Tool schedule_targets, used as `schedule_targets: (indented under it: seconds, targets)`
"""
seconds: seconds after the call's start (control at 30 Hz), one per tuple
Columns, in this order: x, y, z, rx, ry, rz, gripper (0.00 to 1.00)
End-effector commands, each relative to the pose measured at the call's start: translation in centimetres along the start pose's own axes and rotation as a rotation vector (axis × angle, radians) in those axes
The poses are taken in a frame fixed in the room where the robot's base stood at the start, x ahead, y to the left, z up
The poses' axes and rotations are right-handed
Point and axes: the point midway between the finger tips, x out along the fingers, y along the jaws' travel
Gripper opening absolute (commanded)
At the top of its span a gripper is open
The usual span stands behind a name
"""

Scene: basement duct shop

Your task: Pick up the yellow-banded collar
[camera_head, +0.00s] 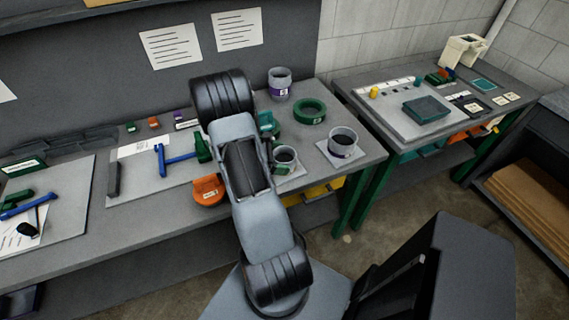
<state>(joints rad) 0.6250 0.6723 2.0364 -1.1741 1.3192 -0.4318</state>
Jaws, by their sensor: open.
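I see no collar with a clear yellow band. A grey collar with a purple band (280,84) stands at the back of the near bench. A second grey collar with a purple label (342,143) stands on a pale square at the bench's right end. A smaller grey collar with a green tag (285,158) stands just right of my arm, partly covered by it. My arm rises in front of the bench and hides part of its top. My gripper cannot be made out behind it.
A green ring (310,111) lies between the collars. An orange round part (208,189) sits at the front edge, left of my arm. A blue T-handled tool (176,159) lies further left. A second bench (405,145) with a green block (426,110) stands right.

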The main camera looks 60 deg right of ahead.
Motion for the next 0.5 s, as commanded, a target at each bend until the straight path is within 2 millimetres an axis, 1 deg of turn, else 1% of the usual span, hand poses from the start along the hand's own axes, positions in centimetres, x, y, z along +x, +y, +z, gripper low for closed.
schedule_targets:
  seconds: [0.23, 0.5]
  targets:
    - [0.09, 0.00, -0.02, 0.000, 0.000, 0.000, 0.99]
    - [0.08, 0.00, -0.01, 0.000, 0.000, 0.000, 0.73]
